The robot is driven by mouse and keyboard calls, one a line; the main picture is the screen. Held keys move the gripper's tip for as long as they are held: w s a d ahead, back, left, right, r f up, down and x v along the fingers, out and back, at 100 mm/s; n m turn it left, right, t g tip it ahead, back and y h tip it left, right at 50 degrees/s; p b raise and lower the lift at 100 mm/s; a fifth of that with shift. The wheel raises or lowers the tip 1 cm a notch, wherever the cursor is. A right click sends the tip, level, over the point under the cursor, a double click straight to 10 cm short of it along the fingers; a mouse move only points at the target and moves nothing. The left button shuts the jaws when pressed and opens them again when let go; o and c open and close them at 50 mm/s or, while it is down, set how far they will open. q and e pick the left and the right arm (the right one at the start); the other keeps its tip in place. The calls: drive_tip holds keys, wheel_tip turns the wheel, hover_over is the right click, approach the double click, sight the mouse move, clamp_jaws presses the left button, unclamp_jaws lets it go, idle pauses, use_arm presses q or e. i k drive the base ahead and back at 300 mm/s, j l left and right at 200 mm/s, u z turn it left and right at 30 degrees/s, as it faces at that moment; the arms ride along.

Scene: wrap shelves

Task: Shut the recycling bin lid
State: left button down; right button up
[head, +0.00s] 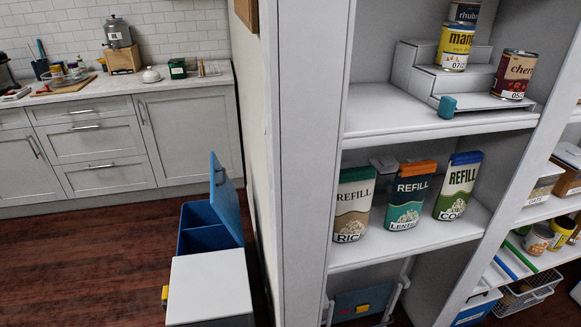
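A blue bin (184,240), likely the recycling bin, stands on the floor left of the shelf unit, close to the partition wall. Its blue lid (227,205) is open and stands raised, tilted, along the bin's right side. The bin's top is open, with a divider across the inside, and the part that shows looks empty. Its lower front is hidden behind a nearer bin with a white top (208,282). Neither of my grippers shows in the head view.
The nearer bin has a yellow tab (165,295) on its left. The partition wall (257,130) and shelf unit (303,150) stand close on the right. Three refill containers (407,197) stand on a shelf. Wooden floor (90,265) left of the bins is clear, before grey cabinets (190,150).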

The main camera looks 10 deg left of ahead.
sight(224, 197)
drive_tip(key=j+z, duration=0.25)
drive_tip(key=z, duration=0.15)
drive_tip(key=j+z, duration=0.5)
drive_tip(key=z, duration=0.25)
drive_tip(key=j+z, duration=0.2)
drive_tip(key=z, duration=0.15)
